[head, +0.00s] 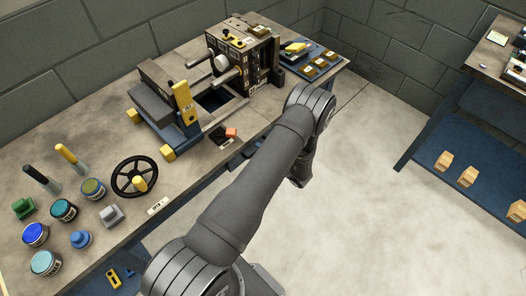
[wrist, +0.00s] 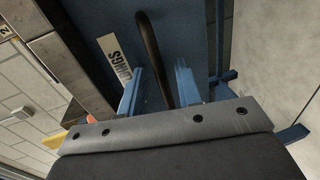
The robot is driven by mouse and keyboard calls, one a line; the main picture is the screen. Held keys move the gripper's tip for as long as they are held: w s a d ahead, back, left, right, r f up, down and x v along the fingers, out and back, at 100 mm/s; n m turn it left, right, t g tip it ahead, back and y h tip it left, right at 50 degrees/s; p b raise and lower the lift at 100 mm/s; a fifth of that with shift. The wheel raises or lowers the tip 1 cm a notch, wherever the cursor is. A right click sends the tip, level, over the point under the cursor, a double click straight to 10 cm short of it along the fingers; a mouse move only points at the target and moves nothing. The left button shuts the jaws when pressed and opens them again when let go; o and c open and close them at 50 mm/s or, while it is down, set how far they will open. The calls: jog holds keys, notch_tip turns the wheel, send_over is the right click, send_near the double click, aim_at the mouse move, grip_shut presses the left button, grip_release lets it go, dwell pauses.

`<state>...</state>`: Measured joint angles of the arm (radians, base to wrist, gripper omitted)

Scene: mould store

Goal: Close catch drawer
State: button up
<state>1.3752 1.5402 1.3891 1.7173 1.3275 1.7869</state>
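In the wrist view a blue drawer-like front (wrist: 195,30) fills the upper middle. It carries a white label (wrist: 114,57), upside down and only partly readable, and a dark curved bar handle (wrist: 147,40). My gripper (wrist: 158,80) has two bluish fingers, one on each side of the handle, with the grey palm below them. The fingers stand apart; whether either touches the handle is not clear. In the head view my arm hides the gripper and most of the bench front, so how far the drawer stands out cannot be seen.
The workbench (head: 100,170) carries a mould press (head: 240,55), a black handwheel (head: 134,177), several jars and a blue tray (head: 327,67). A second bench with a blue shelf (head: 445,140) stands right. Clear floor (head: 370,190) lies between.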

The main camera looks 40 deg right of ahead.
jog(key=v, duration=1.7)
jog(key=shift+s, duration=0.25)
jog(key=x, duration=1.6)
jog(key=shift+w, duration=0.3)
jog(key=shift+f, duration=0.1)
jog(key=shift+f+v, duration=0.35)
jog(key=shift+v, duration=9.75)
jog(key=w+d+r+n+g, duration=0.1)
jog(key=w+r+n+g, duration=0.4)
jog(key=n, duration=0.8)
notch_tip(320, 180, up, 3)
jog(key=shift+w+f+y, duration=0.1)
jog(key=shift+w+y, duration=0.1)
jog(key=shift+y, duration=0.1)
jog(key=shift+d, duration=0.15)
